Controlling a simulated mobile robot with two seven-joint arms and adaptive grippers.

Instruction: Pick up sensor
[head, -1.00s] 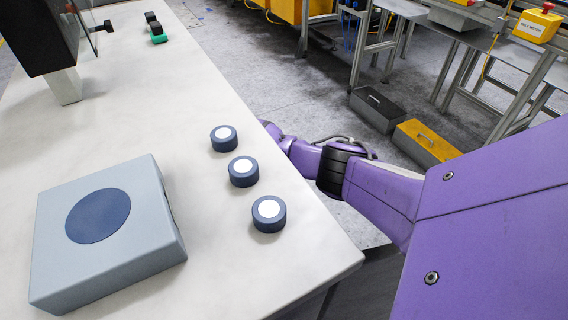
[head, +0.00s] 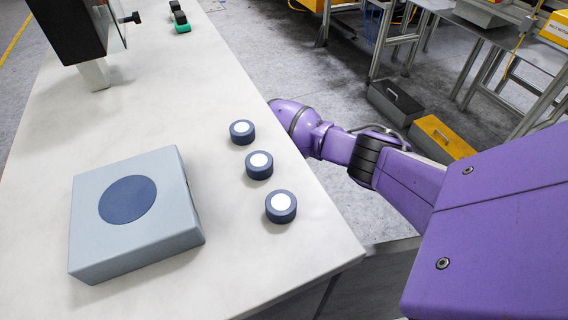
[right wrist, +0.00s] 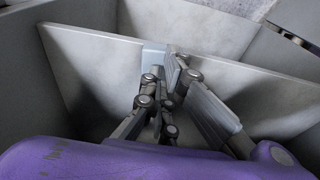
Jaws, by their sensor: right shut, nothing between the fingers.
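Three short round dark blue pieces with white tops, probably the sensors, stand in a row near the right edge of the table: a far one (head: 242,132), a middle one (head: 259,165) and a near one (head: 281,206). They stand upright and apart. My right arm reaches past the table's right edge in the head view, and its gripper is hidden there. In the right wrist view my right gripper (right wrist: 170,72) is shut and empty, in front of pale grey panels. No round piece shows in that view. My left gripper is not in view.
A grey-blue box (head: 172,178) with a round dark blue disc on top lies left of the row on the pale table (head: 130,120). A dark device on a stand (head: 94,75) and a small green-and-black item (head: 181,22) are at the back. Boxes (head: 396,102) lie on the floor.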

